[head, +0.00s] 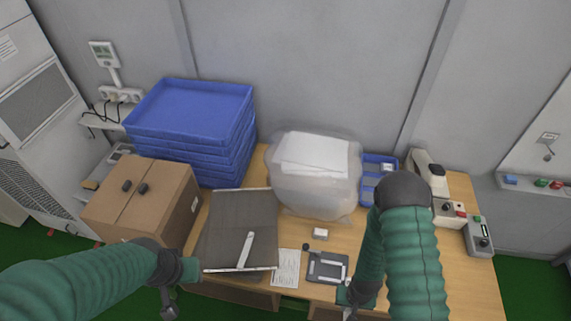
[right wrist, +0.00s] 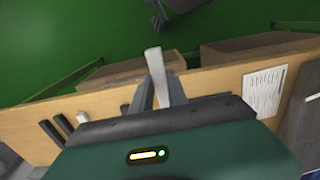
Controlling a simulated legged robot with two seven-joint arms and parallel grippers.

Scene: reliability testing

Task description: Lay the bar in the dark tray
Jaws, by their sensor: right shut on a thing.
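The dark tray (head: 225,213) lies on the table left of centre, with one pale bar (head: 245,248) lying in it. My right gripper (head: 349,306) is at the table's front edge, right of the tray and apart from it. In the right wrist view its fingers (right wrist: 158,98) are shut on a pale bar (right wrist: 154,62), which sticks out past them. The tray's edge (right wrist: 303,125) shows at the far right of that view. My left gripper (head: 169,304) hangs in front of the table, left of the tray; its fingers are too small to judge.
A paper sheet (head: 286,268) and a small dark fixture (head: 327,267) with pale strips lie right of the tray. A small white block (head: 320,233) is behind them. A cardboard box (head: 140,205), stacked blue trays (head: 190,125) and a clear bin (head: 315,185) crowd the back and left.

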